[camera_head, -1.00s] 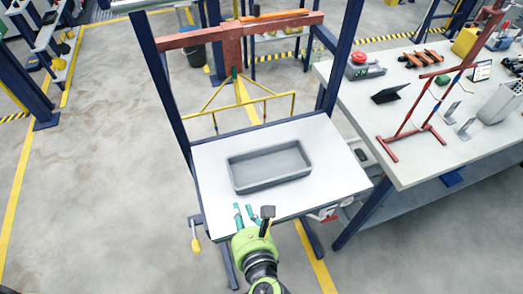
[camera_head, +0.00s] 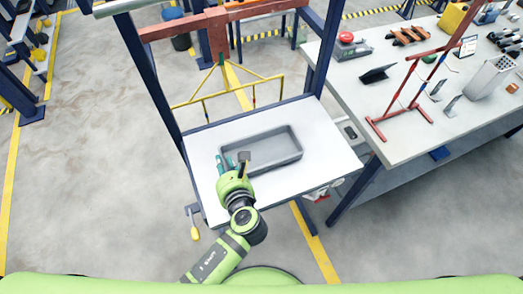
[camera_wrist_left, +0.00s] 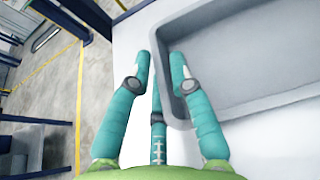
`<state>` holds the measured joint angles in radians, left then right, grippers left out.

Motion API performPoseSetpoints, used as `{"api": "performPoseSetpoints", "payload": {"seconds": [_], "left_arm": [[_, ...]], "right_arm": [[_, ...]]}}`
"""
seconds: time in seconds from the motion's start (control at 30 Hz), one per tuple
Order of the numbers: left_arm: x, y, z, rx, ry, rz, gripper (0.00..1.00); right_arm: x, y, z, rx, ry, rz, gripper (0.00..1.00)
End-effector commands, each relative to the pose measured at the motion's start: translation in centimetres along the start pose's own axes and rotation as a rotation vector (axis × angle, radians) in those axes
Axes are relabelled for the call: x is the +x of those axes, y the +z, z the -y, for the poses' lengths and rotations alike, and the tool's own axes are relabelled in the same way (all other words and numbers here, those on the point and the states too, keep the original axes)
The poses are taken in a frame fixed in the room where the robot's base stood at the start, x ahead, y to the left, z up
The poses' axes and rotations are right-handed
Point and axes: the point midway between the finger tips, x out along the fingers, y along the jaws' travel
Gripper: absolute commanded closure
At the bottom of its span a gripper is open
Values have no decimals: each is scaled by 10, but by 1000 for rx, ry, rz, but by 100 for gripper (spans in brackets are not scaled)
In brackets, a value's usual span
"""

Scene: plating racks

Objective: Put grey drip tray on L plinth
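The grey drip tray (camera_head: 280,163) is a shallow rectangular tray, lying flat and empty on the white tabletop (camera_head: 330,145) inside a blue frame. My left gripper (camera_head: 233,160) is at the tray's near left corner. In the left wrist view the teal fingers (camera_wrist_left: 160,62) stand apart, with the tray (camera_wrist_left: 250,65) on the right. One finger is outside the left wall; another overlaps the wall and tray edge. I cannot tell whether they touch it. Nothing is gripped. My right gripper is not in view. I cannot tell which thing is the L plinth.
Blue posts and a red crossbeam (camera_head: 165,30) enclose the white tabletop, with a yellow rail (camera_head: 228,93) behind it. A workbench (camera_head: 400,140) at the right carries a red stand (camera_head: 405,110) and several tools.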

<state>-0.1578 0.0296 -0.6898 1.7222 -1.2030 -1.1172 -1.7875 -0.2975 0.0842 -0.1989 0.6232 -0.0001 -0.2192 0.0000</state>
Motion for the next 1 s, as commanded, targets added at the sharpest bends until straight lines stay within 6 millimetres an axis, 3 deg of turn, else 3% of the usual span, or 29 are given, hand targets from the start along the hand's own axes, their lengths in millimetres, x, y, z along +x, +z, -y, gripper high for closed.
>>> {"api": "performPoseSetpoints", "payload": {"seconds": [0.1, 0.33, 0.37, 0.4, 0.43, 0.8, 1.0], "left_arm": [[11, 0, 0, 1, 0, 0, 78], [13, -1, 0, 1, 0, -1, 78], [13, -1, 0, 0, 0, -1, 82], [13, -1, 0, 0, 0, -1, 98], [13, -1, 0, 0, 0, -1, 100], [13, 0, 0, -1, -1, 0, 100], [14, 10, -3, 0, 0, 1, 100]], "right_arm": [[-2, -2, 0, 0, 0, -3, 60], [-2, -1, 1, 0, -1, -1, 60], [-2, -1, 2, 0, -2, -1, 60], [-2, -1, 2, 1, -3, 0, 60], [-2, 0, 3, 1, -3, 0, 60], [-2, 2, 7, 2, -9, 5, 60], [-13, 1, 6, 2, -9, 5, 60]]}}
